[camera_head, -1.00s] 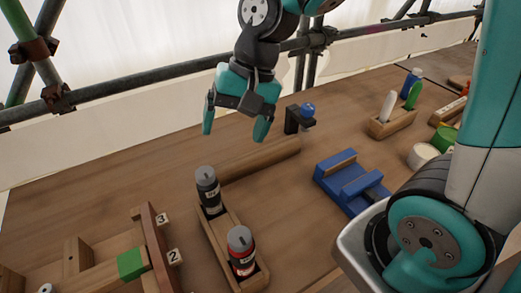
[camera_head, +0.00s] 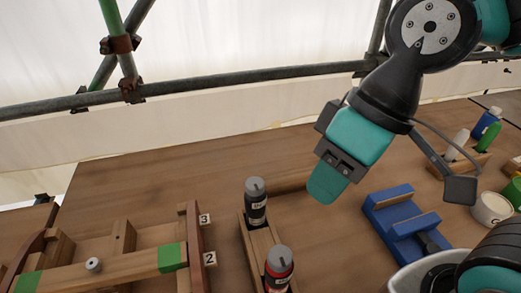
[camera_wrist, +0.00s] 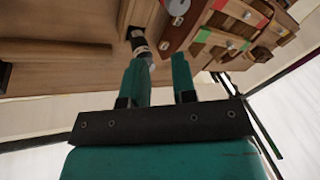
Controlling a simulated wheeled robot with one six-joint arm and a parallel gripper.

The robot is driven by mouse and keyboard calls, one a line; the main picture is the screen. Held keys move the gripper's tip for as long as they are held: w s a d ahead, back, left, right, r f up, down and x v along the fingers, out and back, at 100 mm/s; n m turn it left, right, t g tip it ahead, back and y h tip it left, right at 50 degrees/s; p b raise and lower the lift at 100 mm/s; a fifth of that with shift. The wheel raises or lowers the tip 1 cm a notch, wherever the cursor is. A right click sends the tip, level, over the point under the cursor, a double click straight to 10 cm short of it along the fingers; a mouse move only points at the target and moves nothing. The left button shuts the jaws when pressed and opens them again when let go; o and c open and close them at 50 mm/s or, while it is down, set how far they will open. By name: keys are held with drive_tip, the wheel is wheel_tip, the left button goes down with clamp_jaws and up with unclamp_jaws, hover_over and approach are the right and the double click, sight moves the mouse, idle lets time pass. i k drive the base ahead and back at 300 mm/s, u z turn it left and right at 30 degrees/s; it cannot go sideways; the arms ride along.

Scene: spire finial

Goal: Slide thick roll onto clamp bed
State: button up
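My gripper (camera_head: 325,188) hangs in the air above the bench, seen edge-on in the head view. In the wrist view its two teal fingers (camera_wrist: 158,66) stand apart with nothing between them. A blue clamp-like block (camera_head: 400,220) with a channel and a wooden strip sits on the bench, right of and below the gripper. A short white roll-like piece (camera_head: 491,209) stands farther right, with a green round piece (camera_head: 514,190) beside it. I cannot tell which piece is the thick roll.
A wooden rack holds a grey-black bottle (camera_head: 256,203) and a red-black bottle (camera_head: 278,268), left of the gripper. A wooden fixture (camera_head: 110,270) with green parts and number tags fills the left. A scaffold pipe (camera_head: 230,82) crosses behind. The back left bench is clear.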

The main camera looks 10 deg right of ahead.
sight(280, 183)
drive_tip(key=k, duration=0.65)
drive_tip(key=u, duration=1.05)
drive_tip(key=i, duration=0.5)
drive_tip(key=u, duration=0.05)
